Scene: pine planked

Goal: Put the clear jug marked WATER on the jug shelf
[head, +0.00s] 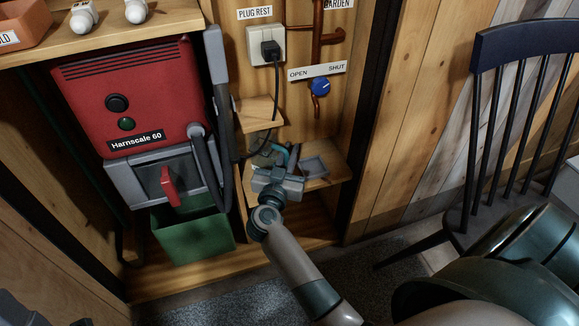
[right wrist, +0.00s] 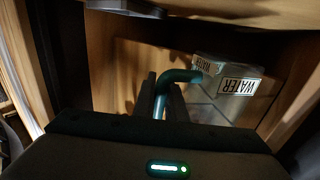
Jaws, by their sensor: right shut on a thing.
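The clear jug marked WATER (right wrist: 220,104) shows in the right wrist view, with white labels and a teal handle (right wrist: 182,76). In the head view, the teal handle (head: 281,151) shows just beyond my right gripper (head: 279,172), and the gripper covers much of the jug. The right gripper is shut on the jug's handle, at the wooden lower shelf (head: 335,162) in the cabinet. I cannot tell whether the jug's base touches this shelf. My left gripper is not clearly in view.
A grey square dish (head: 314,166) is on the lower shelf, right of the gripper. A small wooden shelf (head: 262,110) is above. Left are the red Harnscale 60 unit (head: 130,90) and a green bin (head: 195,236). A dark chair (head: 520,45) stands right.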

